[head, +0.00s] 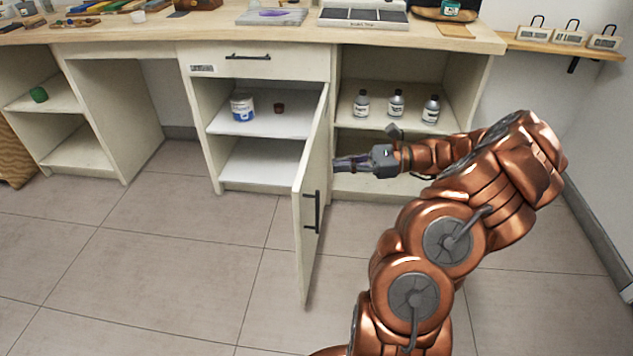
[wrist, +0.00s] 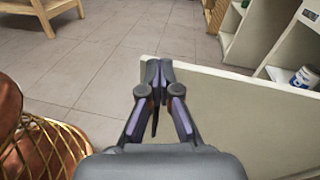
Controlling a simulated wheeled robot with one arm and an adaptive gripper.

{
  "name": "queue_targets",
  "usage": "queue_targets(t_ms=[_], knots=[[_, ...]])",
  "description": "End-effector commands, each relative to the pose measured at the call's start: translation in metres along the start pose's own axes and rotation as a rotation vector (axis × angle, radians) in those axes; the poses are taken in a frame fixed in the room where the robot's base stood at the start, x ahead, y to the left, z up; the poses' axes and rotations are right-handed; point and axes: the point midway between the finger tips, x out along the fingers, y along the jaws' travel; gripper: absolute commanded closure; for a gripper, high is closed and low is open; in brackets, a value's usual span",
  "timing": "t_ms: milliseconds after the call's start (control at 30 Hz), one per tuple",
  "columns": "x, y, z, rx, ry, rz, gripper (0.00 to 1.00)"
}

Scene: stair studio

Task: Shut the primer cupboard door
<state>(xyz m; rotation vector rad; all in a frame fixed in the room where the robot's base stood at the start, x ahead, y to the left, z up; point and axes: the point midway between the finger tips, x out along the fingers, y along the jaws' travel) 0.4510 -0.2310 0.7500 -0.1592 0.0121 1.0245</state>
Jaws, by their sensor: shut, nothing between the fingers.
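The primer cupboard door (head: 311,195) stands wide open in the head view, swung out from the cupboard below the labelled drawer. The door's pale panel also shows in the wrist view (wrist: 240,105), beneath and beyond my shut fingers (wrist: 154,68). The cupboard's open shelves (head: 262,125) hold a white and blue tin (head: 242,107) and a small dark red jar (head: 279,108).
An open compartment to the right holds several grey bottles (head: 396,104). The worktop (head: 280,38) above carries trays and tools. A closed drawer (head: 255,62) sits over the cupboard. The tiled floor (head: 190,260) left of the door is clear.

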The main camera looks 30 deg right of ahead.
Motion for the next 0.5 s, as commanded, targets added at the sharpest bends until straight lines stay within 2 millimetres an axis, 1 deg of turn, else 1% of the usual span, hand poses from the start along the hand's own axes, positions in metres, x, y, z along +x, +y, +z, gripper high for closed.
queue_targets(t_ms=[33, 100, 233, 300, 367, 433, 500], knots=[[-0.017, -0.004, -0.024, 0.035, -0.017, -0.051, 1.00], [-0.036, -0.009, -0.039, 0.072, -0.038, -0.107, 1.00], [-0.061, -0.014, -0.059, 0.119, -0.061, -0.178, 1.00], [-0.068, -0.015, -0.064, 0.130, -0.067, -0.197, 1.00], [-0.070, -0.016, -0.065, 0.135, -0.071, -0.206, 1.00], [-0.067, -0.017, -0.065, 0.137, -0.074, -0.208, 1.00], [-0.059, -0.018, -0.064, 0.137, -0.076, -0.205, 1.00]])
